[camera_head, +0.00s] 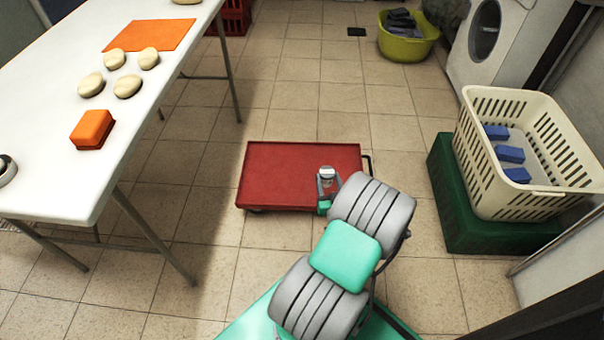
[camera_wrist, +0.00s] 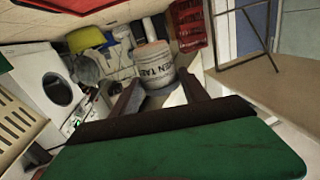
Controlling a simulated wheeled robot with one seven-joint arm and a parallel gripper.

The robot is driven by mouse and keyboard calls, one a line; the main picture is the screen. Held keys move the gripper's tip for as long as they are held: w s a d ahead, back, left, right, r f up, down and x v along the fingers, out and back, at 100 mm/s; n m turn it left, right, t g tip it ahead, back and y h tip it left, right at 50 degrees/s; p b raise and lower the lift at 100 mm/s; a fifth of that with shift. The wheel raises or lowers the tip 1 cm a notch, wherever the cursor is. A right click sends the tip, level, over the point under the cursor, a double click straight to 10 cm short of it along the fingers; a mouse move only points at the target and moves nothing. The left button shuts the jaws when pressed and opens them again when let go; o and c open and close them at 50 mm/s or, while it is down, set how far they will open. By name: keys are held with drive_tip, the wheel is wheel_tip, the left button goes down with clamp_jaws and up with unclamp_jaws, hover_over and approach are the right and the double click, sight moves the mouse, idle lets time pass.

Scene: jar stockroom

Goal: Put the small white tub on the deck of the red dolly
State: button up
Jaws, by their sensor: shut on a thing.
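The small white tub (camera_head: 327,172) is held between the fingers of my gripper (camera_head: 327,184), over the right part of the red dolly. In the wrist view the tub (camera_wrist: 154,72) shows dark lettering on its side and sits between the two dark fingers (camera_wrist: 158,97). The red dolly (camera_head: 285,172) stands on the floor with a flat deck, bare apart from what my gripper covers. I cannot tell the gap between tub and deck. Part of the dolly's red (camera_wrist: 92,6) shows at the top of the wrist view.
A white table (camera_head: 55,105) with an orange block (camera_head: 91,130) and pale round lumps stands left. A cream basket (camera_head: 490,200) with blue blocks rests on a green box (camera_head: 455,215) at right. A yellow-green tub (camera_head: 405,47) stands behind.

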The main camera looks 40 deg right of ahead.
drive_tip(key=shift+s+d+f+b, duration=0.2)
drive_tip(key=shift+f+b, duration=0.2)
drive_tip(key=shift+f, duration=0.4)
drive_tip(key=w+d+f+b, duration=0.8)
drive_tip(key=d+f, duration=0.1)
drive_tip(key=shift+w+d, duration=0.15)
drive_tip(key=shift+w, duration=0.15)
drive_tip(key=f+b, duration=0.1)
drive_tip(key=f, duration=0.1)
drive_tip(key=f+b, duration=0.1)
drive_tip(key=shift+w+d+f+b, duration=0.2)
drive_tip(key=shift+d+f+b, duration=0.05)
drive_tip(key=shift+f+b, duration=0.05)
drive_tip(key=shift+r, duration=0.15)
drive_tip(key=o, duration=1.6)
drive_tip(key=shift+f, duration=0.2)
